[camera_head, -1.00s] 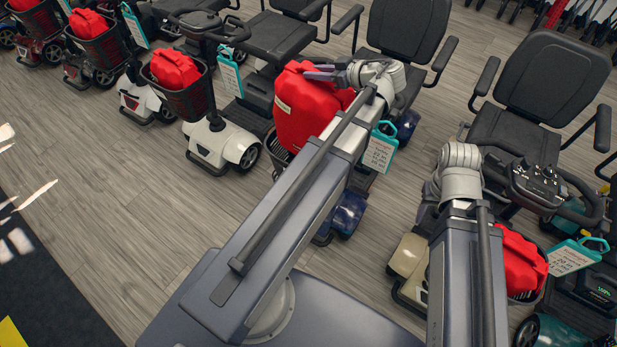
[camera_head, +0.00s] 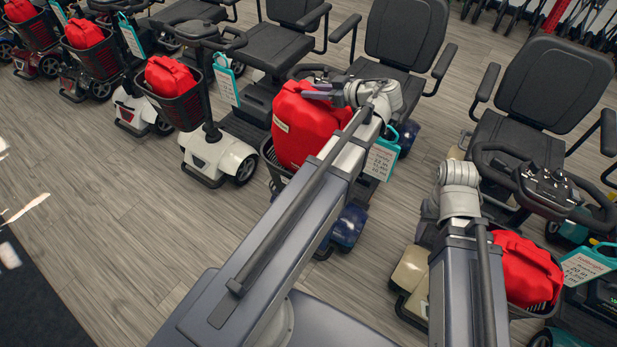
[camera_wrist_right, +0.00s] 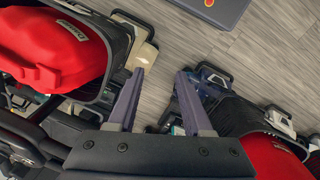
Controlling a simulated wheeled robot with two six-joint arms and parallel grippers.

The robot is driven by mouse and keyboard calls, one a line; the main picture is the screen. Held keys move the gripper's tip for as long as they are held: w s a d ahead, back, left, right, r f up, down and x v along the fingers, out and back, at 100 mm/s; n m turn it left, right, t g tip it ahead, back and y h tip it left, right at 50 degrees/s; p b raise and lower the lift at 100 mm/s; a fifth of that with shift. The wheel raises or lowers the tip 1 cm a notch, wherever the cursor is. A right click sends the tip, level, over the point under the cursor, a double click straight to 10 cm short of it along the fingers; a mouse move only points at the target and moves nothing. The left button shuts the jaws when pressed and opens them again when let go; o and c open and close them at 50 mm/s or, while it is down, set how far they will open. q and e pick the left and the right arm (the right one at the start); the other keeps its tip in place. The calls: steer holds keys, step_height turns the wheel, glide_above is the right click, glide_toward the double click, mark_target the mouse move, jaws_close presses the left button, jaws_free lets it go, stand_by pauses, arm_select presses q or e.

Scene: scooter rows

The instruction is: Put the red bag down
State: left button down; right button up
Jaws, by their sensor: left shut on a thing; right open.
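A large red bag (camera_head: 302,128) with a small white label is held over the dark basket (camera_head: 272,166) of a blue scooter. It looks upright, and its lower part is at the basket rim. I cannot tell whether it rests on the basket floor. My left gripper (camera_head: 318,92) is shut on the top of this bag. My right gripper (camera_wrist_right: 158,88) is open and empty in the right wrist view, with bare floor between its fingers. In the head view its fingers are hidden behind my right wrist.
Another red bag (camera_head: 527,270) sits in a basket right of my right arm. More red bags, such as this one (camera_head: 174,76), sit in scooter baskets at the left. Black seats (camera_head: 555,85) and tillers crowd the back. Grey wood floor (camera_head: 110,215) is free at the left.

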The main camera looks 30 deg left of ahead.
arm_select(q)
step_height(320, 180, down, 13)
steer(key=b, duration=1.3)
steer(key=shift+f, duration=0.3)
step_height(320, 180, down, 4)
steer(key=b, duration=0.4)
steer(key=shift+f+b, duration=0.15)
steer(key=shift+b, duration=0.2)
steer(key=shift+f, duration=0.2)
steer(key=c, duration=0.7)
jaws_free()
steer(key=shift+r, duration=0.1)
